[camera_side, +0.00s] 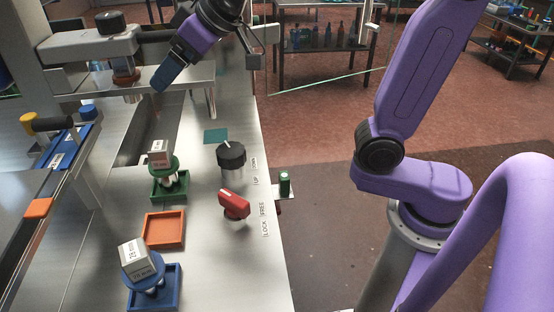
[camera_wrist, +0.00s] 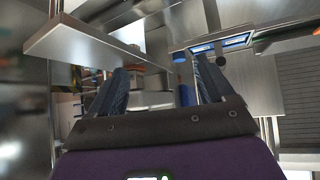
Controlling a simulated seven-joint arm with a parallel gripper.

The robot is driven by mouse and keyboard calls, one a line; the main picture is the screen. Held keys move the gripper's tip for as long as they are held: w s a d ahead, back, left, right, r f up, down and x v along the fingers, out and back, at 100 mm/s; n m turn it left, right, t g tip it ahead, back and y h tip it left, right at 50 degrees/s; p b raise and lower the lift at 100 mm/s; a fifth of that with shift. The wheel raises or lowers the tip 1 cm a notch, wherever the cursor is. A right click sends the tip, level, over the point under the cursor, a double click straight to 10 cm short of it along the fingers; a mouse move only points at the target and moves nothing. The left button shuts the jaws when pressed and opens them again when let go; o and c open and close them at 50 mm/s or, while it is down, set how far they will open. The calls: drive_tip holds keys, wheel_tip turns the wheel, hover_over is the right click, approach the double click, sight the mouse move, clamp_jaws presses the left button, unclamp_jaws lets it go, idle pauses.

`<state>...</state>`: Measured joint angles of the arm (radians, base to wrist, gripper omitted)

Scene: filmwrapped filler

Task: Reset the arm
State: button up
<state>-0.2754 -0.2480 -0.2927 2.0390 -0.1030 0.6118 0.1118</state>
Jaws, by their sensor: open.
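My gripper (camera_side: 162,82) is at the upper left of the side view, raised above the metal work surface and tilted down to the left. In the wrist view its two dark blue fingers (camera_wrist: 160,84) stand apart with nothing between them. The gripper touches no loose object that I can see. My purple arm fills the right of the side view, and its middle links run out of the picture.
The metal bench (camera_side: 245,285) holds a blue tray (camera_side: 170,299), an orange tray (camera_side: 164,230) and a green tray (camera_side: 170,198). Labelled blocks stand above the blue and green trays. A black knob (camera_side: 231,159) and a red knob (camera_side: 234,205) sit nearby. A metal machine frame is close beside my gripper.

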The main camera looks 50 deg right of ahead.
drive_tip(key=s+d+f+n+g+h, duration=0.1)
drive_tip(key=s+d+f+n+g, duration=0.1)
drive_tip(key=s+d+f, duration=0.3)
drive_tip(key=s+d+f+n+g+h, duration=0.1)
drive_tip(key=s+d+f, duration=0.4)
drive_tip(key=s, duration=0.8)
drive_tip(key=s+d+f+n+g+h, duration=0.1)
drive_tip(key=s+d+f+n+g, duration=0.3)
drive_tip(key=s+f, duration=0.3)
drive_tip(key=shift+s+d+f+g, duration=0.2)
drive_tip(key=shift+s+d+g, duration=0.25)
drive_tip(key=shift+s, duration=0.75)
